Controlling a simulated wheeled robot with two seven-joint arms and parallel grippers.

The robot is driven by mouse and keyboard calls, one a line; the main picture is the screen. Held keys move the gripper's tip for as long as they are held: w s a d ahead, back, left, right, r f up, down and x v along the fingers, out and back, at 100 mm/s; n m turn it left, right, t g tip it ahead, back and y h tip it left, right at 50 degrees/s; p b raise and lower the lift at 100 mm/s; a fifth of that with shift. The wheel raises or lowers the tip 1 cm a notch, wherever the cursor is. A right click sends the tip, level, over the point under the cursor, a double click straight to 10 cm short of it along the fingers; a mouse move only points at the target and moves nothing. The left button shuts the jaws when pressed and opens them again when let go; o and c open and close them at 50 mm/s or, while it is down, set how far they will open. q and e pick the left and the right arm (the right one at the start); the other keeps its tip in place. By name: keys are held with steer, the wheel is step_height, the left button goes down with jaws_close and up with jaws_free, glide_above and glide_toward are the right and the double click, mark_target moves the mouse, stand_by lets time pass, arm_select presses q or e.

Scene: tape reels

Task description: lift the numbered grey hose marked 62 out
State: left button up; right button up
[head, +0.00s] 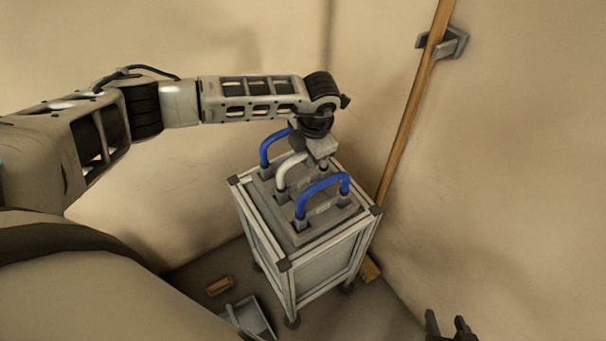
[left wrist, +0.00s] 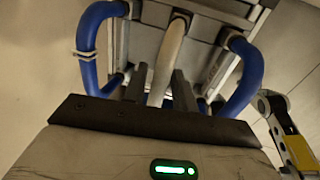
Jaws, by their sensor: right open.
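The pale grey hose (head: 290,170) arches between two blue hoses on top of a framed cabinet; it also shows in the left wrist view (left wrist: 169,58). Small label plates lie by the hoses, but I cannot read 62 on any. My left gripper (head: 322,166) is over the cabinet top beside the grey hose. In the left wrist view its two fingers (left wrist: 157,90) stand apart, with the grey hose between them and gaps visible beside it. My right gripper (head: 448,325) is open and empty at the bottom right, away from the cabinet.
The near blue hose (head: 325,184) and far blue hose (head: 269,146) flank the grey one closely. The cabinet (head: 327,276) stands near a wall corner. A wooden pole (head: 413,97) leans behind it. A wooden block (head: 219,286) and grey tray (head: 238,316) lie on the floor.

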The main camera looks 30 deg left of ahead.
arm_select(q)
jaws_close()
steer(key=shift+r, duration=0.15)
steer(key=v, duration=0.3)
steer(key=a+v, duration=0.1)
steer(key=v, duration=0.2)
steer(key=w+v, duration=0.1)
steer(key=v, duration=0.3)
steer(key=shift+a+r+b, duration=0.3)
steer(key=shift+a+b, duration=0.1)
steer(key=p+v, duration=0.2)
steer(key=v, duration=0.1)
steer(key=a+p+v, duration=0.1)
steer(key=v, duration=0.1)
steer(key=shift+w+d+r, duration=0.1)
steer(key=shift+w+r, duration=0.2)
steer(key=shift+w, duration=0.05)
